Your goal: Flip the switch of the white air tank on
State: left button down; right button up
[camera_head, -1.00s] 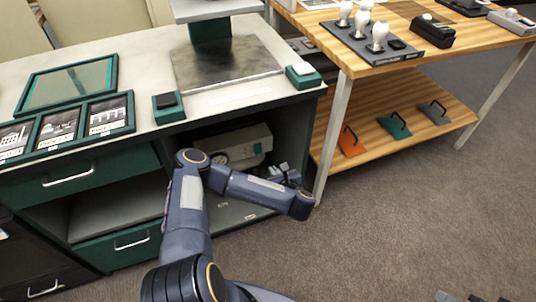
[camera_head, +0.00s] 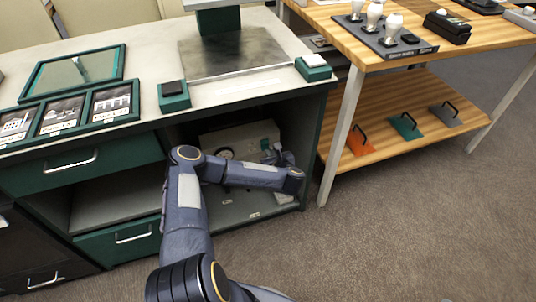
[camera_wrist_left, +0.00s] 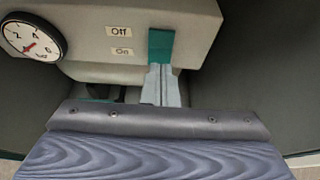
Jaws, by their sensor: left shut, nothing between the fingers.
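The white air tank (camera_head: 240,138) sits inside the open bay under the workbench, partly hidden by my left arm. In the left wrist view its pale body (camera_wrist_left: 195,12) carries an "Off" label (camera_wrist_left: 119,31) above an "On" label (camera_wrist_left: 122,51). The teal switch (camera_wrist_left: 160,44) is to the right of these labels. My left gripper (camera_wrist_left: 161,72) is shut and empty, its fingertips at the switch's lower end; I cannot tell whether they touch. In the head view the gripper (camera_head: 277,153) is at the tank's right end. My right gripper does not show clearly.
A round gauge (camera_wrist_left: 33,38) is on the tank's left. The workbench top (camera_head: 150,65) is above the bay, and its side panel (camera_head: 318,140) closes the bay on the right. A wooden table (camera_head: 440,55) stands to the right. The carpet (camera_head: 400,230) in front is clear.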

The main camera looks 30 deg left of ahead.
aim_at(265, 143)
pick_arm(q)
jog(key=shift+b+x, duration=0.3)
jog(key=shift+x, duration=1.05)
jog(key=shift+w+a+f+t+y+b, duration=0.15)
jog(key=shift+t+y+b, duration=0.15)
jog(key=shift+b, duration=0.3)
jog(key=shift+a+r+p, duration=0.1)
jog(key=shift+r+p, duration=0.45)
jog(key=shift+r, duration=0.45)
